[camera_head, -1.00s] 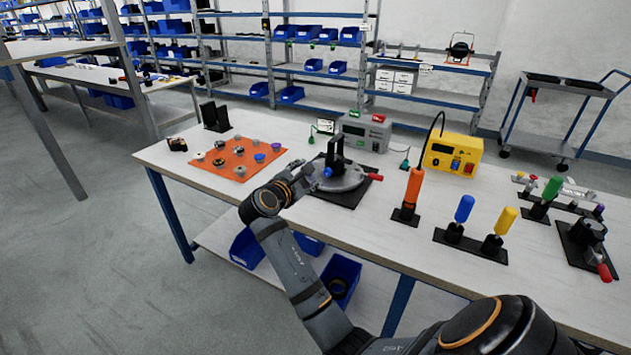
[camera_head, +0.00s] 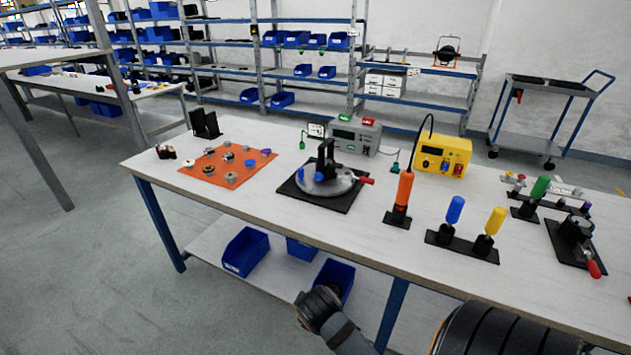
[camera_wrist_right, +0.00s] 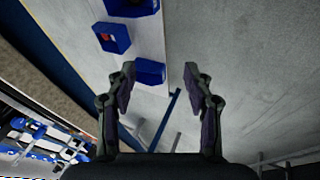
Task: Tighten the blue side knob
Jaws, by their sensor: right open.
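The blue side knob (camera_head: 302,174) is on the left side of a black upright bracket (camera_head: 326,155). The bracket stands on a round silver disc (camera_head: 338,187) with a red-tipped handle (camera_head: 366,181), on a black square base (camera_head: 315,203) on the workbench. The knob's tightness cannot be told. My right arm's wrist is low in the head view, in front of the bench and well away from the knob; its fingers are hidden there. In the right wrist view my right gripper (camera_wrist_right: 160,78) is open and empty. My left gripper is not in view.
An orange mat (camera_head: 208,174) with several small parts lies left of the fixture. An orange-handled tool (camera_head: 404,190), blue (camera_head: 455,210) and yellow (camera_head: 496,221) handles stand to the right. A yellow power unit (camera_head: 455,155) and grey unit (camera_head: 343,134) stand behind. Blue bins (camera_head: 246,251) sit below.

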